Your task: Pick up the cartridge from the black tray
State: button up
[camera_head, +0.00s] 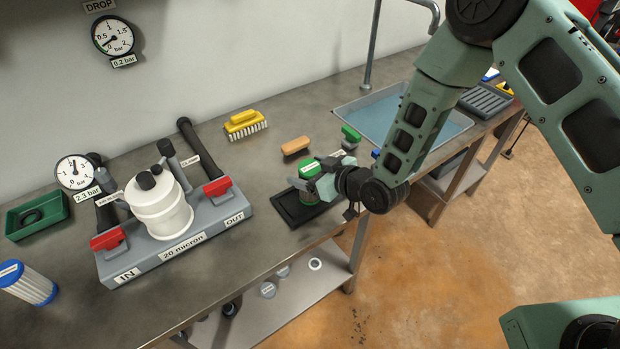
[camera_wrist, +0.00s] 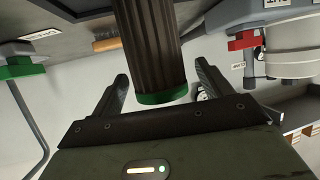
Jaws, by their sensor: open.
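The cartridge (camera_head: 310,169) with a green end cap stands upright in the black tray (camera_head: 291,211) near the bench's front edge. In the wrist view the cartridge (camera_wrist: 150,45) shows a dark, ribbed body and a green end cap, and it lies between my two fingers. My gripper (camera_head: 318,186) is at the cartridge's right side in the head view and hides part of it. In the wrist view my gripper (camera_wrist: 163,78) is open, with a gap visible on both sides of the cartridge.
A filter manifold (camera_head: 225,217) with a white housing and red-handled valves stands left of the tray. A wooden-backed brush (camera_head: 295,146) and a yellow brush (camera_head: 245,124) lie behind. A blue-capped white cartridge (camera_head: 28,284) is at far left. A sink (camera_head: 455,127) is beyond my arm.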

jog(key=shift+x, duration=1.1)
jog(key=c, duration=1.1)
jog(key=shift+r, duration=0.1)
jog(key=shift+c, duration=0.2)
